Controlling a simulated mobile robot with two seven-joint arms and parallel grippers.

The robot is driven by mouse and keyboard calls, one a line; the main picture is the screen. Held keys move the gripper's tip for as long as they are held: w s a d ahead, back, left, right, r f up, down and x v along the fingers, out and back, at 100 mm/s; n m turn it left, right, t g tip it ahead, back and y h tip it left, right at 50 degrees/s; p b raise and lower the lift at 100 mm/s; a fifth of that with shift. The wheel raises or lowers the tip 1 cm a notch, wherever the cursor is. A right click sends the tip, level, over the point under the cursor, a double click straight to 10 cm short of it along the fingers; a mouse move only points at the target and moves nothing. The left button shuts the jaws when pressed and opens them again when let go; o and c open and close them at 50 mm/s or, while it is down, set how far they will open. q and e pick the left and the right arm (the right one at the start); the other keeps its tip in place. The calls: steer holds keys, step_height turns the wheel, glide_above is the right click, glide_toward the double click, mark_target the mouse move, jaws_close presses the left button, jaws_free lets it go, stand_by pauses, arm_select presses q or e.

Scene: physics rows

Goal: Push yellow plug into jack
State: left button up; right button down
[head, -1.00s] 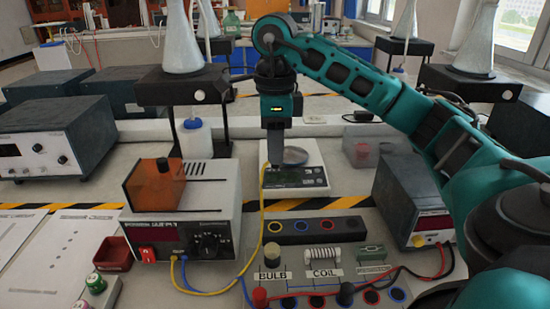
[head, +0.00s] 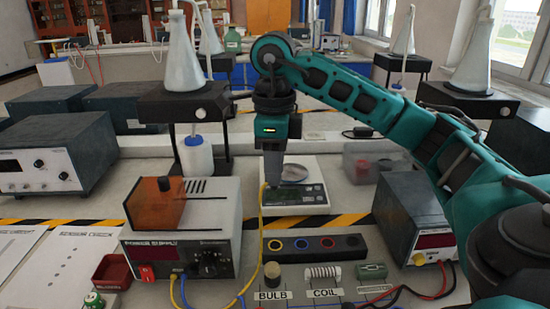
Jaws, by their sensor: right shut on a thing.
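My right gripper (head: 268,188) points down in front of the digital scale and is shut on the yellow plug, which its fingers almost wholly hide. The plug's yellow cable (head: 260,240) hangs from the fingertips and runs down to the front of the power supply (head: 185,255). The yellow-ringed jack (head: 275,244) is the leftmost one on a dark jack block (head: 314,252), below the gripper in the picture. The plug appears above and apart from the jack; the exact gap is hard to judge. My left gripper is out of view.
The digital scale (head: 308,196) stands behind the block. A grey meter box (head: 409,215) stands to the right. A red tray (head: 112,272) sits at left.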

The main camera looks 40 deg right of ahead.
steer(key=s+a+f+m+p, duration=0.2)
steer(key=s+a+f+m, duration=0.45)
steer(key=m, duration=0.65)
steer(key=s+a+f+m+p, duration=0.2)
steer(key=s+a+f+m, duration=0.1)
steer(key=s+a+m, duration=0.65)
steer(key=f+b, duration=0.2)
steer(key=w+f+m+b, duration=0.1)
steer(key=f+b, duration=0.1)
steer(key=b, duration=0.1)
steer(key=f+m+b, duration=0.1)
steer(key=f+b, duration=0.1)
steer(key=f, duration=0.1)
steer(key=shift+w+a+f+m, duration=0.1)
steer(key=shift+w+a+m, duration=0.05)
steer(key=shift+a+m, duration=0.15)
stand_by(0.8)
steer(key=shift+f+b, duration=0.1)
steer(key=shift+b, duration=0.25)
